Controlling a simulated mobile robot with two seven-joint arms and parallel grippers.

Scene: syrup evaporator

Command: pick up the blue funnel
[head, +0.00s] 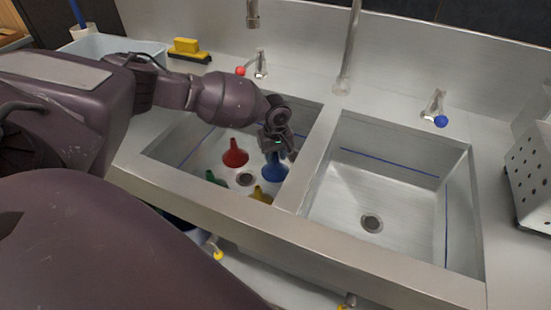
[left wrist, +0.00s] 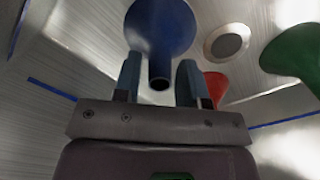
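The blue funnel (head: 274,171) stands spout up in the left sink basin, near the divider between the basins. My left gripper (head: 279,150) is right above it, pointing down. In the left wrist view the blue funnel (left wrist: 160,28) has its narrow spout between the two fingers of my left gripper (left wrist: 159,65). Gaps show on both sides of the spout, so the fingers are open and look clear of it. My gripper hides part of the funnel's upper end in the head view. My right gripper is not in view.
A red funnel (head: 235,154), a green funnel (head: 213,178) and a yellow funnel (head: 261,195) share the left basin around its drain (head: 245,180). The divider (head: 309,160) is close to my gripper. The right basin (head: 400,185) is empty. Faucets (head: 348,50) rise behind.

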